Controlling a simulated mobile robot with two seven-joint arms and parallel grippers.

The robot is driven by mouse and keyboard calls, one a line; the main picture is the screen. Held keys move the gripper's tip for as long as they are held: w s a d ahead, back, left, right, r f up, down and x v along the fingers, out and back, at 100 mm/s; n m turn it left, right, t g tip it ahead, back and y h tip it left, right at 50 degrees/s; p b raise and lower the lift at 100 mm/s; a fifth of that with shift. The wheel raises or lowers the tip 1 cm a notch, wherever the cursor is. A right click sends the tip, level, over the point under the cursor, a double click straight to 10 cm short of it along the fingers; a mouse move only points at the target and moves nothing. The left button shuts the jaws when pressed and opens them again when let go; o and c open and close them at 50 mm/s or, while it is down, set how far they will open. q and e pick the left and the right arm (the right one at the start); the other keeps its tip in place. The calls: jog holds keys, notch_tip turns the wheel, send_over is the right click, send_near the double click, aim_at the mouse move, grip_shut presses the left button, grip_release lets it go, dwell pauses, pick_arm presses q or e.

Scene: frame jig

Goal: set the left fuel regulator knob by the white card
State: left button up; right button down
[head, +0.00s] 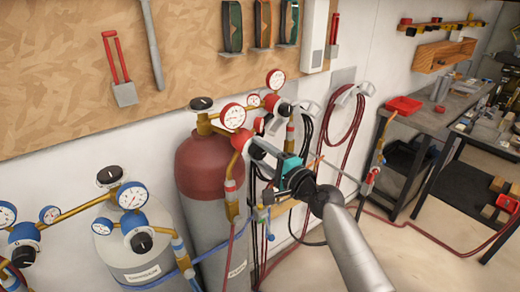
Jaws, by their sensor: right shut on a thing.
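The left fuel regulator (240,139) sits on top of the dark red cylinder (203,165), with a large red-rimmed gauge (232,116) and a smaller one (253,100) beside it. My right gripper (259,150) reaches in from the lower right and is shut on the regulator's front knob. The fingers hide most of that knob, so its setting cannot be read. I cannot make out a white card with certainty. My left gripper is not in view.
Another red-gauge regulator (275,79) with a black knob (284,110) is close behind. A grey cylinder (140,262) with blue gauges stands at left. Red hose coils (343,125) hang on the wall. A workbench (425,122) stands at right; floor is open in front of it.

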jog(key=shift+m, duration=0.6)
jog(key=shift+c, duration=1.4)
grip_release()
jog(key=v, duration=1.5)
jog(key=shift+s+d, duration=0.1)
